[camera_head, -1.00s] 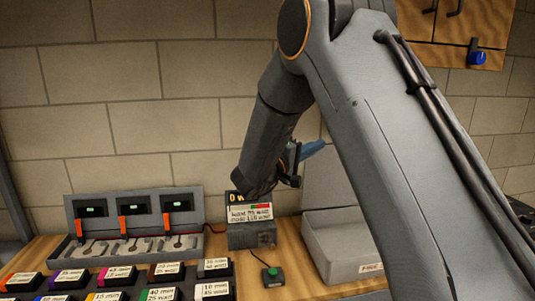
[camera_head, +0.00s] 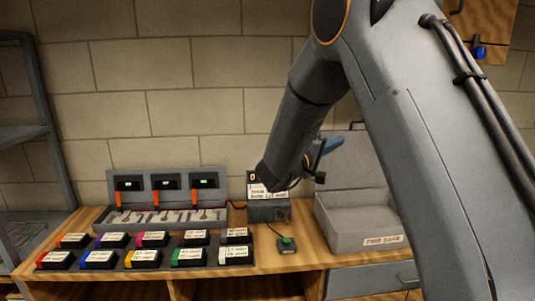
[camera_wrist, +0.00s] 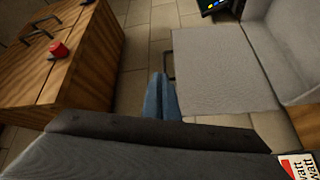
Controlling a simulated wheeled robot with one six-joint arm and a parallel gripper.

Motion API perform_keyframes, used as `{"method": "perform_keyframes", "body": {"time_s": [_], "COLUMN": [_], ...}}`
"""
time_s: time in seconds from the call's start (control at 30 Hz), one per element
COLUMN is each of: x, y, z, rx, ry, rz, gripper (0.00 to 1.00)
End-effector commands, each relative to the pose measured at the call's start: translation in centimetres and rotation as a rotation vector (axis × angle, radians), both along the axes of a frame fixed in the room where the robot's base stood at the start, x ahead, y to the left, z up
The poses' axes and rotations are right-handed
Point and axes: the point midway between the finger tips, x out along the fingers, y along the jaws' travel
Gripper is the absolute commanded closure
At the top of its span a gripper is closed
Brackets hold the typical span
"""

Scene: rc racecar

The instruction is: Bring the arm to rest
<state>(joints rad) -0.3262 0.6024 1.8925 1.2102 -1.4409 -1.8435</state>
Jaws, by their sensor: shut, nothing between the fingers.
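My arm reaches across the middle of the head view, over the workbench (camera_head: 275,258). My gripper (camera_head: 334,144) shows there as a blue tip, partly hidden behind my wrist, in front of the wall and above the bench. In the wrist view the blue fingers of my gripper (camera_wrist: 162,97) are together with nothing between them. They hang over the tiled floor and hold no object.
A charger case (camera_head: 155,177) with several bays and a rack of labelled packs (camera_head: 145,258) stand on the bench. Right of them are a display box (camera_head: 268,211), a green button (camera_head: 287,243) and an open grey case (camera_head: 350,243). A shelf (camera_head: 20,133) stands left.

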Motion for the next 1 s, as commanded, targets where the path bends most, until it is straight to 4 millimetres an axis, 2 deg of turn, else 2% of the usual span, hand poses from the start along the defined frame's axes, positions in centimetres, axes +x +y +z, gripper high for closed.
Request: {"method": "perform_keyframes", "body": {"time_s": [0.37, 0.57, 0.67, 0.77, 0.87, 1.0], "x": [2.2, 1.9, -0.1, -3.6, -8.4, -16.9], "y": [0.8, 2.5, 3.7, 4.8, 5.4, 4.9], "z": [-3.0, -7.0, -10.4, -14.1, -17.9, -22.6], "rx": [0.254, 0.528, 0.73, 0.935, 1.121, 1.326], "ry": [-0.032, 0.014, 0.09, 0.194, 0.319, 0.495], "rz": [0.254, 0.432, 0.503, 0.516, 0.466, 0.295], "gripper": [1.0, 1.0, 1.0, 1.0, 1.0, 1.0]}}
